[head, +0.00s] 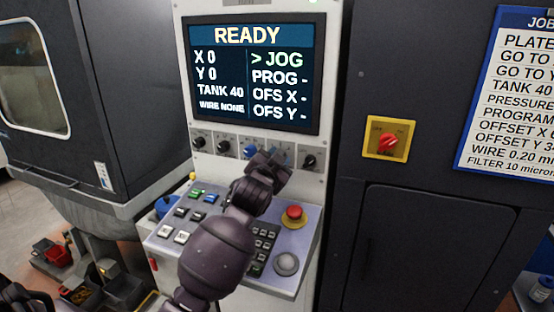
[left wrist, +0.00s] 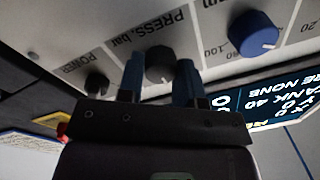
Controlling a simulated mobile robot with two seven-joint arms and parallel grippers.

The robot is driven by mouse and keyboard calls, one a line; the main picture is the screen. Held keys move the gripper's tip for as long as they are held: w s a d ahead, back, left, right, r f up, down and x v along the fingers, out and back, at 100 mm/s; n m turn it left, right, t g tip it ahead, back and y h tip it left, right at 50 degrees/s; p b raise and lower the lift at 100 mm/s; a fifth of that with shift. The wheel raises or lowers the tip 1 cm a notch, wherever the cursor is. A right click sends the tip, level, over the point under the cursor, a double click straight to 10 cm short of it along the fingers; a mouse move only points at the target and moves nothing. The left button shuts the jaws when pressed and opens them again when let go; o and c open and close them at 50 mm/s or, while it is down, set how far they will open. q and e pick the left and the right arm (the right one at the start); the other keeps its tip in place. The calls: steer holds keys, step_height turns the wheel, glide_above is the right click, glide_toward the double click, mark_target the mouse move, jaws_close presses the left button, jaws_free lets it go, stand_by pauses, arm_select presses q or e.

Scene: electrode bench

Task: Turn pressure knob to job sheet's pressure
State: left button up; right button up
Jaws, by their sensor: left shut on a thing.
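The pressure knob (left wrist: 160,63), dark and round under the label "PRESS, bar", sits between the blue-grey fingers of my left gripper (left wrist: 161,72) in the left wrist view. The gripper is shut on it. In the head view my left gripper (head: 274,167) reaches up to the knob row and hides this knob. The pointer and the set value cannot be read. The job sheet (head: 515,90) hangs at the right; its pressure line is cut off by the picture edge. My right gripper is not in view.
A blue knob (head: 250,152) and a dark POWER knob (head: 308,161) flank the gripper closely. The screen (head: 252,75) above reads READY, with no pressure line. A red button (head: 294,215) and keys (head: 263,238) lie below. A red rotary switch (head: 389,142) is on the dark cabinet.

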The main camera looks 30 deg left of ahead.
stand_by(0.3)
arm_select(q)
steer(key=o, duration=0.9)
steer(key=shift+o, duration=0.2)
steer(key=shift+s, duration=0.1)
steer(key=b+v, duration=0.1)
steer(key=v, duration=0.9)
steer(key=shift+s+b, duration=0.3)
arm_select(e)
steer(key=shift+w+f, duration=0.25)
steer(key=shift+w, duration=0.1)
arm_select(q)
steer(key=shift+d, duration=0.1)
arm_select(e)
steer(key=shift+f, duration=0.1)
